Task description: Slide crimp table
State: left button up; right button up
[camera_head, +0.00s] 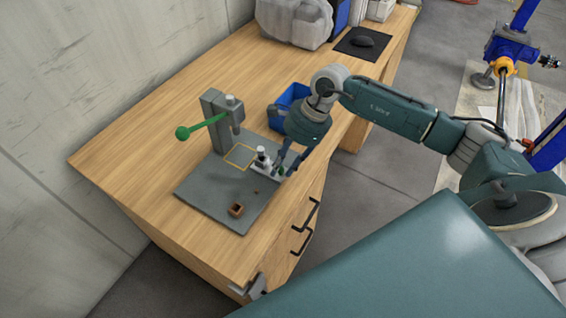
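A grey press with a green-knobbed lever (208,122) stands at the back of a dark grey base plate (205,190). A yellow square outline (240,155) is marked on the plate below the press head. To its right is the small light crimp table (262,167), with a white and black upright part (262,156) on it, outside the outline. My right gripper (284,171) is pointed down at the right end of this table, by a small green part. Its two fingers look apart higher up, but the tips are too small to tell whether they grip. My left gripper is not seen.
A small brown square box (236,210) sits at the plate's front. A blue bin (290,104) stands behind my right gripper. A black mat with a mouse (364,42) and a grey bag-like object (293,22) lie farther back. The wooden bench (135,155) is clear at left.

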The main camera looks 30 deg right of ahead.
aim_at(266, 164)
grip_shut()
jog(key=shift+w, duration=0.15)
jog(key=w+a+b, duration=0.2)
jog(key=w, duration=0.1)
jog(key=shift+w, duration=0.25)
jog(key=shift+r, duration=0.1)
jog(key=shift+s, duration=0.1)
jog(key=shift+o, duration=1.5)
grip_release()
